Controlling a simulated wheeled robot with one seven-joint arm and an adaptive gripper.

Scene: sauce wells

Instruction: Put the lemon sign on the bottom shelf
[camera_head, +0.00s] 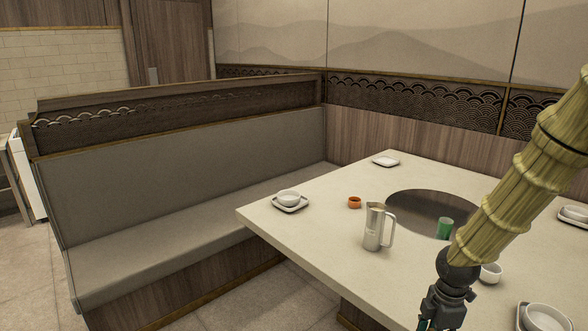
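I see no lemon sign and no shelf that I can make out as the bottom shelf in this view. My gripper (436,324) is dark and hangs at the lower right, at the end of my bamboo-patterned arm, in front of the table. Its fingertips run to the bottom edge of the picture, so I cannot tell whether it is open or shut. I see nothing clearly held in it.
A pale table (310,217) with a round dark inset (410,205) fills the right. On it stand a metal pitcher (374,230), a green cup (445,228), an orange dish (354,202) and white bowls (289,198). A grey bench (190,170) stands left; floor (30,270) shows lower left.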

